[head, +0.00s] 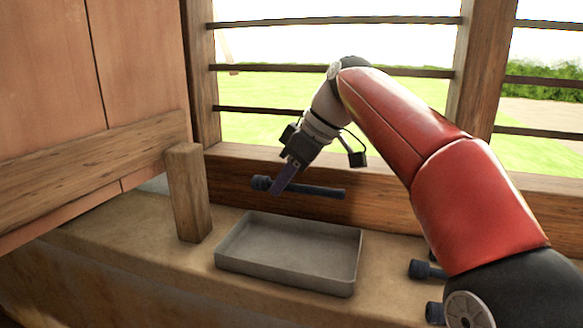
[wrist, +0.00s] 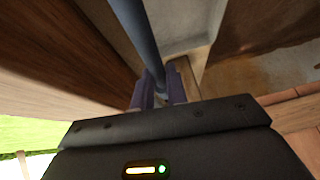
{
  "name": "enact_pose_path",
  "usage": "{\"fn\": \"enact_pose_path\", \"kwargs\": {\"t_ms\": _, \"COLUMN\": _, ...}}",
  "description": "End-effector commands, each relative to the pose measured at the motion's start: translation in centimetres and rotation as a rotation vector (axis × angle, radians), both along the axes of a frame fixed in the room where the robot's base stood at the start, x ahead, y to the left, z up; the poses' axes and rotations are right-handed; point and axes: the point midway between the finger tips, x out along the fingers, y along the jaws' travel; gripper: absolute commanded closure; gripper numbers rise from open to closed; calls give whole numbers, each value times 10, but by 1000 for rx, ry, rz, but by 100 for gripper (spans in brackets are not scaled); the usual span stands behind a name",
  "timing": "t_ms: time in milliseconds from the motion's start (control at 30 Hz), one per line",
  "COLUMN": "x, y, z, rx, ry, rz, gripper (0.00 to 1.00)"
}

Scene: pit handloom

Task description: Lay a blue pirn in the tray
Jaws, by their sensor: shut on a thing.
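My gripper (head: 280,184) is shut on a dark blue pirn (head: 320,190) and holds it in the air, near its thicker left end in the head view. The pirn lies roughly level and points to the right. The grey tray (head: 288,275) stands on the ledge, below and a little nearer than the pirn; its visible floor is empty. In the wrist view the pirn (wrist: 138,32) runs up from between my purple fingers (wrist: 160,92), with part of the tray (wrist: 190,45) beside it on the right.
More dark blue pirns (head: 425,270) lie right of the tray, partly hidden behind my arm. A wooden post (head: 187,195) stands left of the tray. A barred window with a wooden sill (head: 380,211) is behind. Bare ledge (head: 120,225) shows at left.

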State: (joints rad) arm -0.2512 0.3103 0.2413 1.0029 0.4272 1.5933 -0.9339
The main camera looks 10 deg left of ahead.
Motion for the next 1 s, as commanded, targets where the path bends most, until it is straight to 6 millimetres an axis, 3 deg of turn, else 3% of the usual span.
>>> {"fn": "enact_pose_path", "kwargs": {"t_ms": 267, "x": 0, "y": 0, "z": -11, "rx": 1, "ry": 0, "rz": 0, "gripper": 100}}
{"fn": "enact_pose_path", "kwargs": {"t_ms": 1000, "x": 0, "y": -1, "z": -78, "rx": 0, "ry": 0, "rz": 0, "gripper": 100}}
